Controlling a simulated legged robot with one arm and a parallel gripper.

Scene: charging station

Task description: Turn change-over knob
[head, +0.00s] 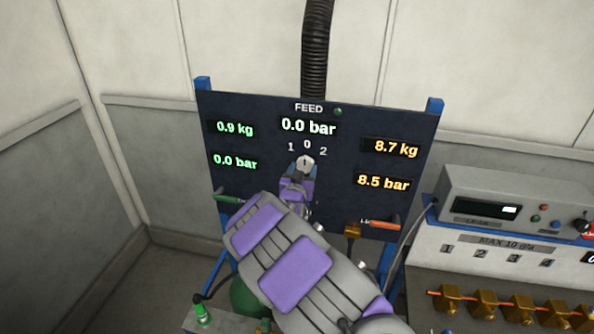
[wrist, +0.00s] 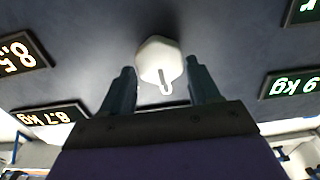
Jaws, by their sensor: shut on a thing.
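The change-over knob (head: 305,163) is a small pale knob on the dark panel, below the marks 1, 0 and 2. In the head view its dark pointer line points up toward the 0. In the head view my gripper (head: 301,174) reaches up to the knob from below, and my arm hides the lower middle of the panel.
The dark panel (head: 250,110) shows FEED 0.0 bar, left 0.9 kg and 0.0 bar, right 8.7 kg and 8.5 bar. A green handle (head: 228,198) and an orange handle (head: 385,224) flank my arm. A grey instrument box (head: 500,207) stands at right. A black hose (head: 315,50) rises behind.

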